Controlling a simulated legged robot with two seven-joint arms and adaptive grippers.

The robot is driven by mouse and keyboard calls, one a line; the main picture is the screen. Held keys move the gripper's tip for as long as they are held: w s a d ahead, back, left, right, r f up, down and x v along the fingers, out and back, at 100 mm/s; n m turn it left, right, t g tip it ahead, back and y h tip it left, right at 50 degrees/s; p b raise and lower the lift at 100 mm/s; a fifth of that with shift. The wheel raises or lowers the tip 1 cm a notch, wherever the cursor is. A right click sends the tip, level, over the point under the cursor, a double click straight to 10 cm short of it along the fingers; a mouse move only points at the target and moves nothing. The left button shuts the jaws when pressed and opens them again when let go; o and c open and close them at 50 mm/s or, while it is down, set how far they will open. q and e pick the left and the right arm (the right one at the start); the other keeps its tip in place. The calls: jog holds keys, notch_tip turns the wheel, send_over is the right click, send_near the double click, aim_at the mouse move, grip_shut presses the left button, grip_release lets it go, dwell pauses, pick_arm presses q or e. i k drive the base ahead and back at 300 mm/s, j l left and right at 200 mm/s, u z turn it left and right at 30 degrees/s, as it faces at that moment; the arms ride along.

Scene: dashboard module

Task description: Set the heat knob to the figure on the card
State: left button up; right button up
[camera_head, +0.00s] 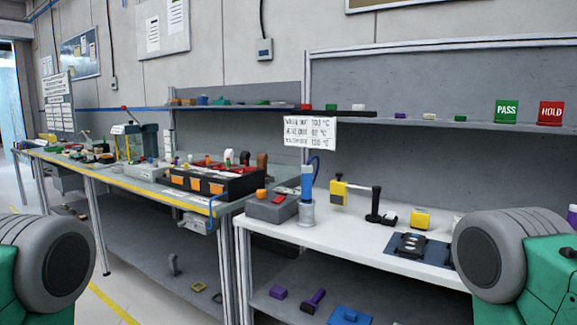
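The white card (310,133) hangs at the left end of the shelf above the white bench. It has three printed lines with figures in °C, too small to read surely. A grey box (270,208) with an orange knob-like part (261,195) and a red part on top sits at the white bench's left end. I cannot tell whether that part is the heat knob or how it is set. My two arms show only as grey and green links at the lower left and lower right corners. Neither gripper is in view.
A blue tool (307,183) stands in a grey holder beside the box. A yellow-and-black piece (338,189), a black stand (376,207) and a dark plate (418,248) are on the white bench (345,237). A longer bench (140,187) with several parts extends left.

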aim_at(261, 194)
jog(key=i+j+z, duration=0.1)
jog(key=z, duration=0.65)
jog(key=i+j+z, duration=0.2)
jog(key=j, duration=0.25)
jog(key=i+j+z, duration=0.2)
jog(key=j, duration=0.25)
jog(key=i+j+z, duration=0.1)
jog(key=j+z, duration=0.15)
jog(key=j, duration=0.25)
jog(key=j+z, duration=0.2)
jog(key=j, duration=0.3)
jog(key=i, duration=0.05)
